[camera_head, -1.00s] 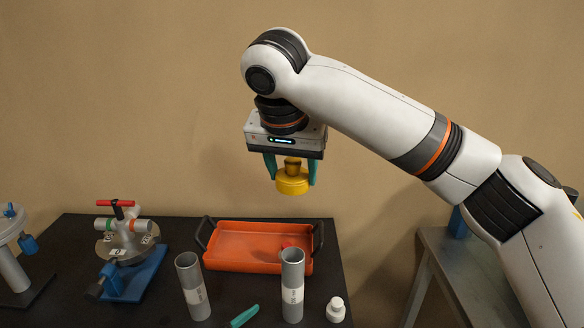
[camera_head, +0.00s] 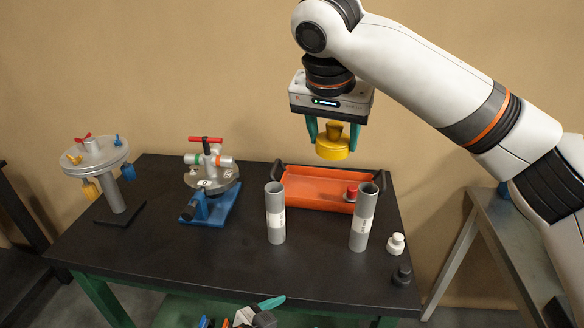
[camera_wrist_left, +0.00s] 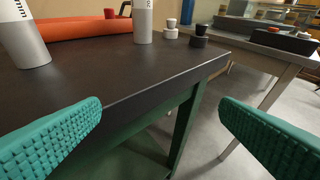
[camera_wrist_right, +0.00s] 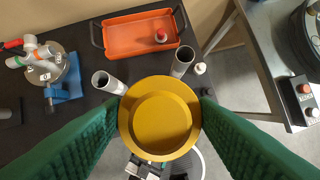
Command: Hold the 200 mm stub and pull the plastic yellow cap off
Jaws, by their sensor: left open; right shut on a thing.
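The yellow cap (camera_head: 332,144) is held between the teal fingers of my right gripper (camera_head: 333,133), in the air above the orange tray. It is clear of both grey tubes. In the right wrist view the yellow cap (camera_wrist_right: 160,115) sits between the fingers, its round face to the camera. Two upright open-topped grey tubes with white labels, a left one (camera_head: 275,213) and a right one (camera_head: 363,220), stand on the black table; I cannot read which is 200 mm. My left gripper (camera_wrist_left: 160,135) is open and empty, low at the table's front edge.
The orange tray (camera_head: 306,190) holds a red-topped piece (camera_head: 351,193). A white capped piece (camera_head: 396,244) and a dark one (camera_head: 402,275) stand at the right. A valve fixture on a blue base (camera_head: 211,207) and a round stand (camera_head: 97,157) are at the left.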

